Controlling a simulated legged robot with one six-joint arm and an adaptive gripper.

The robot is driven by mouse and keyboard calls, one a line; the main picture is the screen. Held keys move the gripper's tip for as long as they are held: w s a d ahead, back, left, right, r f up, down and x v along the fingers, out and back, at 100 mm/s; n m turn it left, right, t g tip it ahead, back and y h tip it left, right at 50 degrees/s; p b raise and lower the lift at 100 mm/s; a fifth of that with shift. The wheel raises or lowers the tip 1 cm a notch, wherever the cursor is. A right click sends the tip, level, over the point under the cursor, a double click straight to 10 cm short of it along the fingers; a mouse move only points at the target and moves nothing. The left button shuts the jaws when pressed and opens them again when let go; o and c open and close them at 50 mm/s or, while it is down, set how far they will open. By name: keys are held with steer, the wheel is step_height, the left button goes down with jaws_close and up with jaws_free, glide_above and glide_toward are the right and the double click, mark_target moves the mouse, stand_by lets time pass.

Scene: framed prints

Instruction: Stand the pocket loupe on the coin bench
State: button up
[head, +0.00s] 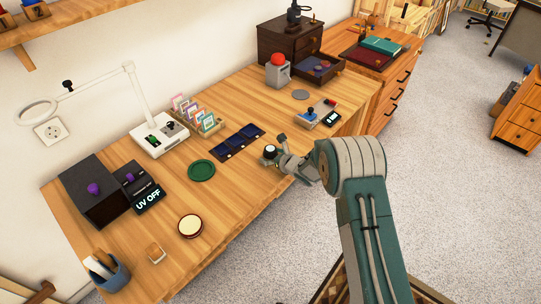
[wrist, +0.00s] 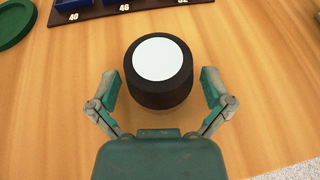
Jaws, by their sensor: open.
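A short black cylinder with a white disc on top, which looks like the pocket loupe (wrist: 158,60), stands upright on the wooden coin bench (wrist: 265,80). In the head view the cylinder (head: 270,149) is near the front edge of the bench (head: 235,172), partly hidden by my gripper. My gripper (wrist: 158,78) is open, with one finger on each side of the cylinder's near part. Gaps show between both fingers and its sides. In the head view my gripper (head: 276,152) reaches in from the right, low over the bench.
A dark blue tray (head: 240,141) with numbered compartments lies just behind the cylinder. A green round mat (head: 201,170) is to the left. A round cream-topped dish (head: 190,225) is at front left. The bench's front edge is close.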

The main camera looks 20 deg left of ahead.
steer(key=shift+r, duration=0.1)
steer(key=v, duration=1.2)
steer(key=w+d+r+m+t+h, duration=0.25)
steer(key=d+r+m+h, duration=0.35)
steer(key=d+r+m, duration=0.7)
steer(key=s+d+r+m+h, duration=0.4)
steer(key=s+d+r+m, duration=0.35)
steer(key=r+m, duration=0.35)
steer(key=s+d+r+m+g, duration=0.1)
steer(key=s+d+m, duration=0.1)
steer(key=s+m, duration=0.6)
steer(key=s+d+r+m+g+h, duration=0.1)
steer(key=s+d+m, duration=0.2)
steer(key=s+m, duration=0.4)
steer(key=s+d+r+m+g, duration=0.1)
steer(key=s+d+m+g, duration=0.1)
steer(key=s+m, duration=0.6)
steer(key=s+d, duration=0.1)
steer(key=s, duration=0.2)
steer(key=shift+r+m, duration=0.3)
steer(key=shift+r, duration=0.05)
steer(key=shift+s, duration=0.1)
